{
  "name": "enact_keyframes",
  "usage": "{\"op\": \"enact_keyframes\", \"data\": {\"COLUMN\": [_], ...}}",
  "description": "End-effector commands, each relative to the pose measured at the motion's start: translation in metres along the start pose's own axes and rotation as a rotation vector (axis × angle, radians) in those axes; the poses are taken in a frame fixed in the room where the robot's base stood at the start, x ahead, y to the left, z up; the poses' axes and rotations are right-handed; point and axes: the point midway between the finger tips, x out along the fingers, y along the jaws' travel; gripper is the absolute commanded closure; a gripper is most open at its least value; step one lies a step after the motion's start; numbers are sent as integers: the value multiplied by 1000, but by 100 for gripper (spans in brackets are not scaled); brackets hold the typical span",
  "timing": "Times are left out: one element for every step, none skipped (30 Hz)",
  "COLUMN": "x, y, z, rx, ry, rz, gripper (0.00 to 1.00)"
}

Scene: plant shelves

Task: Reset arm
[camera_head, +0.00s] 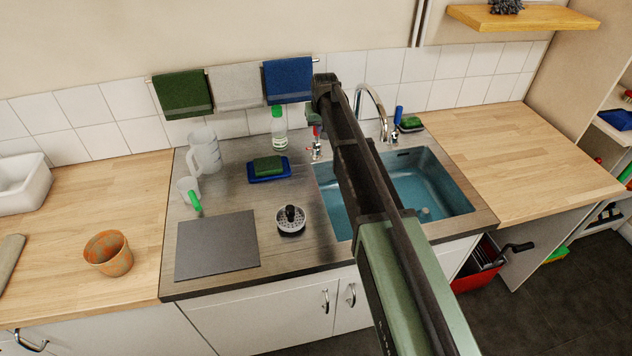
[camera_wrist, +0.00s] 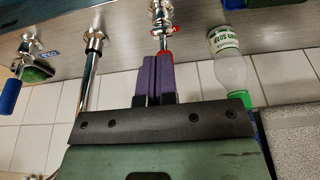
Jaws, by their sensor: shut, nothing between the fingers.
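My arm reaches over the blue sink basin (camera_head: 425,185) toward the tiled back wall in the head view. My gripper (camera_wrist: 153,60) shows in the wrist view with its two purple fingers side by side, shut and empty. A chrome valve with a red ring (camera_wrist: 164,30) stands just past the fingertips; I cannot tell whether they touch it. In the head view the fingers are hard to make out at the arm's far end. The curved chrome tap (camera_head: 372,100) stands right of the arm's end.
A soap bottle (camera_head: 279,128) stands close left of the arm's end. Towels (camera_head: 288,80) hang behind on a rail. A brush (camera_head: 290,218), a blue tray (camera_head: 284,174) and white jugs (camera_head: 205,152) stand left. The right worktop (camera_head: 520,160) is clear.

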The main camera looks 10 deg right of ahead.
Motion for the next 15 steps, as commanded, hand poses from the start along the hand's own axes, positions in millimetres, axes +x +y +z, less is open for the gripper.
{"op": "enact_keyframes", "data": {"x": [-20,-23,-26,-27,-26,-24,-23,-22,-22,-22,-22,-22,-23,-25,-29], "y": [0,0,0,0,0,0,0,0,0,0,0,0,0,-1,-2], "z": [0,2,3,3,4,4,4,4,4,4,4,6,12,21,40], "rx": [0,0,0,0,0,0,0,0,0,0,0,5,11,15,20], "ry": [0,-1,-1,-1,-1,-2,-2,-2,-2,-2,-2,-10,-24,-37,-55], "rz": [0,0,0,0,0,0,0,0,0,0,0,0,-1,-1,-1], "gripper": [100,100,100,100,100,100,100,100,100,100,100,100,100,100,100]}}
